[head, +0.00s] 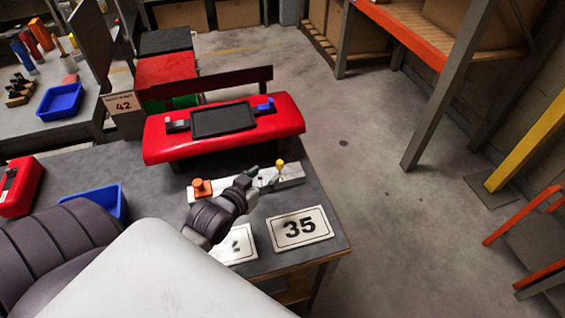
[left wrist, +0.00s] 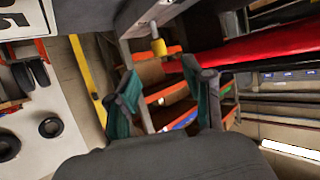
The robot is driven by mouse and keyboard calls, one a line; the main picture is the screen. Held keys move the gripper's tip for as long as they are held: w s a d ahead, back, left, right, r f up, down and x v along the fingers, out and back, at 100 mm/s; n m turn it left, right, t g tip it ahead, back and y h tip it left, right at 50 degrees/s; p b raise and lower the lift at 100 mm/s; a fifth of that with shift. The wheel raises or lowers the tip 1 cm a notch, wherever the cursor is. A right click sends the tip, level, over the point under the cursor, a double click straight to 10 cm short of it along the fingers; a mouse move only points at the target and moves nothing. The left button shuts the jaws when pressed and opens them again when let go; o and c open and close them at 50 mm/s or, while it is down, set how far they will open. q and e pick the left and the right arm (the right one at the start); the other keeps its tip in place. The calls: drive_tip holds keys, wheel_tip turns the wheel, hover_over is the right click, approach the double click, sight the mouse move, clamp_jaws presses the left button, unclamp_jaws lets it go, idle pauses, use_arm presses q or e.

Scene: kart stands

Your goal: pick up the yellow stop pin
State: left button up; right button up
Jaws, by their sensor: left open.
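The yellow stop pin (head: 280,165) stands upright on a pale grey bar (head: 293,175) near the right edge of the table. It also shows in the left wrist view (left wrist: 157,44), beyond the fingertips and roughly between them. My left gripper (head: 262,178) is open and empty, just left of the pin and apart from it; its teal-dark fingers are spread in the left wrist view (left wrist: 161,75). My left arm hides the middle of the bar. My right gripper is not in view.
An orange knob (head: 202,188) sits at the bar's left end. A red kart stand piece (head: 275,122) with a black pad is behind it. A card marked 35 (head: 300,228) lies in front. A blue bin (head: 108,201) is at the left. Open floor lies to the right.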

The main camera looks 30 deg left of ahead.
sight(278, 166)
use_arm(q)
drive_tip(key=x, duration=0.4)
drive_tip(key=shift+w+f, duration=0.25)
drive_tip(key=shift+w, duration=0.3)
drive_tip(key=p+x, duration=0.1)
drive_tip(key=x, duration=0.3)
drive_tip(key=shift+w+f, duration=0.2)
drive_tip(key=shift+w, duration=0.05)
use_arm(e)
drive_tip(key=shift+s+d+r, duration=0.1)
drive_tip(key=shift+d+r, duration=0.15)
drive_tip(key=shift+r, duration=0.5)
use_arm(q)
drive_tip(key=shift+s, duration=0.1)
drive_tip(key=c, duration=0.4)
clamp_jaws()
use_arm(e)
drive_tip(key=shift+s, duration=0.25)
